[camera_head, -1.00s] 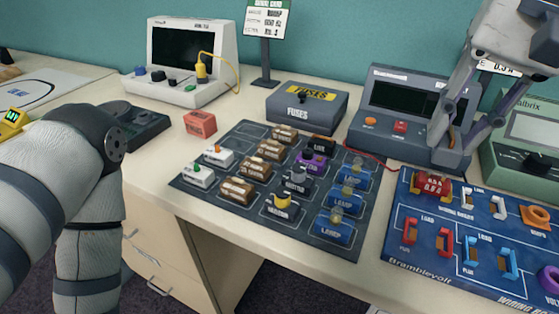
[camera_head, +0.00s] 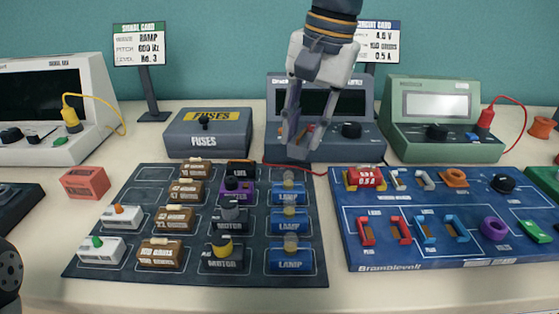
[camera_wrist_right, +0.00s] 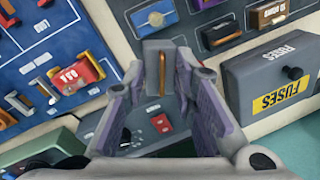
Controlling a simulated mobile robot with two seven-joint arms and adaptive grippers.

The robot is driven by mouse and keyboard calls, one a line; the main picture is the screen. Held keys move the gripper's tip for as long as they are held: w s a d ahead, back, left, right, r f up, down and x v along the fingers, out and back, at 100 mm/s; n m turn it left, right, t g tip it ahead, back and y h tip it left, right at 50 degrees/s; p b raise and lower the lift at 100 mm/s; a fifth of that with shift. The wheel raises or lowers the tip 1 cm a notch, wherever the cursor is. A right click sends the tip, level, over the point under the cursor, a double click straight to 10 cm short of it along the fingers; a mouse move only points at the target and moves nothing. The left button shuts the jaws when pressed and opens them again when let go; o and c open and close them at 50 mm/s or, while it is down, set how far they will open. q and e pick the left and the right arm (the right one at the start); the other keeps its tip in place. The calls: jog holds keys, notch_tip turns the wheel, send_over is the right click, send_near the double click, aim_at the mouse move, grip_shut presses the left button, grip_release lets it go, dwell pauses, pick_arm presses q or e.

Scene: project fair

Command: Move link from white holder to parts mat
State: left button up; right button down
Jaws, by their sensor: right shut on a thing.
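My right gripper (camera_head: 298,150) is shut on a thin copper-coloured link (camera_wrist_right: 162,76), seen between its fingertips in the right wrist view. It points down in front of the grey power supply, above the gap between the dark parts mat (camera_head: 200,277) and the blue board (camera_head: 400,262). Two white holders (camera_head: 399,180) (camera_head: 425,180) stand on the board's back row, right of the red block; the gripper is to their left and apart from them. The mat carries rows of parts and an empty outlined slot at its back left. My left gripper is out of view.
A grey fuses box (camera_head: 207,140) stands behind the mat. A grey power supply (camera_head: 360,145) is directly behind the gripper, with a green meter (camera_head: 440,150) to its right. A red cable runs between mat and board. An orange-red block (camera_head: 84,183) lies left of the mat.

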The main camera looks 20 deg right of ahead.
aim_at(293, 138)
jog(key=w+f, duration=0.1)
jog(key=w+a+f, duration=0.1)
jog(key=f, duration=0.1)
jog(key=shift+w, duration=0.25)
jog(key=f, duration=0.2)
jog(key=f+b, duration=0.1)
jog(key=f, duration=0.1)
jog(key=shift+w+a, duration=0.1)
jog(key=shift+w, duration=0.25)
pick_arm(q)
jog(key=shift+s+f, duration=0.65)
pick_arm(e)
jog(key=shift+r, duration=0.1)
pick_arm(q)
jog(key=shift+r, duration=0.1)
pick_arm(e)
jog(key=c, duration=1.3)
grip_release()
